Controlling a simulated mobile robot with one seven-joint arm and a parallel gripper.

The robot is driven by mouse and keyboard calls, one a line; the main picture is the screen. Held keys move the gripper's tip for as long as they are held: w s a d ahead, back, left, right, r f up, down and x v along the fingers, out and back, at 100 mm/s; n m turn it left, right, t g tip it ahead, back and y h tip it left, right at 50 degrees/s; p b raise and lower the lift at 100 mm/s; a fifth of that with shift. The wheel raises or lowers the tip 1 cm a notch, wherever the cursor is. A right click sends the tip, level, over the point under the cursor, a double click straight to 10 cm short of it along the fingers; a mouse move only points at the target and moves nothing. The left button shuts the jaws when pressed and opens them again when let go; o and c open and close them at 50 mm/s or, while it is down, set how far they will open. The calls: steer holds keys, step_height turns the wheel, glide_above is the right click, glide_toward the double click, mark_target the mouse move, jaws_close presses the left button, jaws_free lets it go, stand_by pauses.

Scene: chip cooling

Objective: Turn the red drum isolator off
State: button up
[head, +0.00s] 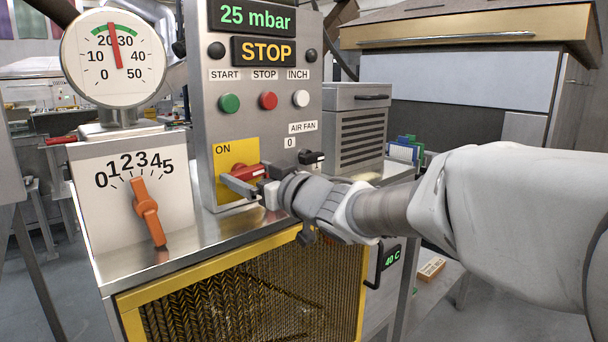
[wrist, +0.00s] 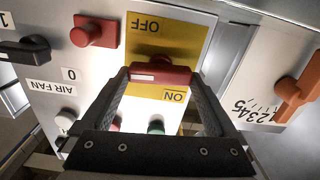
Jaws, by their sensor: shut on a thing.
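The red drum isolator handle (head: 249,171) sits on a yellow plate (head: 224,158) on the grey panel. Its bar lies level across the plate, with a white mark toward its right end in the head view. In the wrist view, where the panel appears upside down, the handle (wrist: 160,72) lies between the OFF label (wrist: 146,26) and the ON label (wrist: 174,95). My gripper (head: 246,180) is shut on the handle, with one finger at each end in the wrist view (wrist: 160,76). OFF is hidden behind my gripper in the head view.
A black air fan lever (head: 311,157) is close to the right of my gripper. A red knob (wrist: 94,30) projects near it in the wrist view. An orange dial pointer (head: 147,212) stands to the left. A yellow-framed mesh guard (head: 210,270) is below. The screen reads STOP (head: 264,51).

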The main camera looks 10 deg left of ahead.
steer(key=n+b, duration=0.1)
steer(key=n, duration=0.3)
steer(key=shift+f+b, duration=0.15)
steer(key=shift+b, duration=0.25)
steer(key=n+b, duration=0.2)
steer(key=n, duration=0.2)
steer(key=shift+s+a+n, duration=0.1)
steer(key=shift+n, duration=0.3)
steer(key=n+b, duration=0.2)
steer(key=n, duration=0.2)
steer(key=shift+f, duration=0.15)
steer(key=shift+s+n+b, duration=0.1)
steer(key=shift+n+b, duration=1)
steer(key=shift+n, duration=1)
steer(key=o, duration=1)
